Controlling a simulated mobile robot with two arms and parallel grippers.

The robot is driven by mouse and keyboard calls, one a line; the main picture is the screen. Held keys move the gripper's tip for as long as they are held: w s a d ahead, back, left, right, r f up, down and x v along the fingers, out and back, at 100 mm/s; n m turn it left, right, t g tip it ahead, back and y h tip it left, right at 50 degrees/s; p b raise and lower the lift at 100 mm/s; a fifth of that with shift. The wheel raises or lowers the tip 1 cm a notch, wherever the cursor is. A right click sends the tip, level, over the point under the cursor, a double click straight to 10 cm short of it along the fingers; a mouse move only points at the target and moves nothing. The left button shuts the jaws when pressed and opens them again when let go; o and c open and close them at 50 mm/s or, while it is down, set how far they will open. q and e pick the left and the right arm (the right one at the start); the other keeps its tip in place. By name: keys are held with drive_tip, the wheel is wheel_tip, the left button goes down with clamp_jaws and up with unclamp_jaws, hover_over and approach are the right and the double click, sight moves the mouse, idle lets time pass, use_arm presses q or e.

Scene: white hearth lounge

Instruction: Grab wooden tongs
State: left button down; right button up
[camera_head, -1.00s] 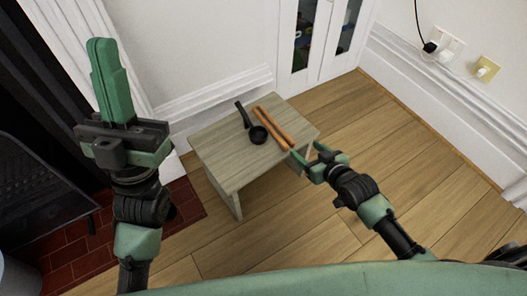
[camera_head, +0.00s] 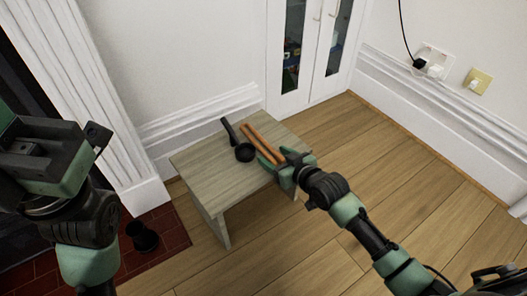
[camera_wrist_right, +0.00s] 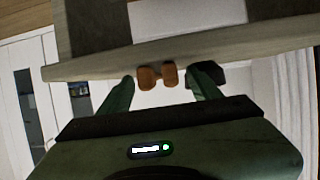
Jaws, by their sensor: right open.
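The wooden tongs (camera_head: 264,145), two orange-brown arms side by side, lie on a small wooden stool (camera_head: 205,177). Their near ends point to the stool's right front edge. My right gripper (camera_head: 285,163) is open at that edge, by the near ends of the tongs. In the right wrist view the tong ends (camera_wrist_right: 157,76) show between the two green fingers of my right gripper (camera_wrist_right: 161,84), with no clear grip on them. My left gripper (camera_head: 45,150) is at the left, away from the stool; its fingers are mostly cut off by the picture's edge.
A small black pan (camera_head: 244,152) lies on the stool just left of the tongs. A white cabinet with glass doors (camera_head: 312,60) stands behind. A black object (camera_head: 142,237) is on the red tiles at the left. The wooden floor at the right is clear.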

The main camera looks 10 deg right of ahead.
clamp_jaws()
drive_tip(key=shift+r, duration=0.15)
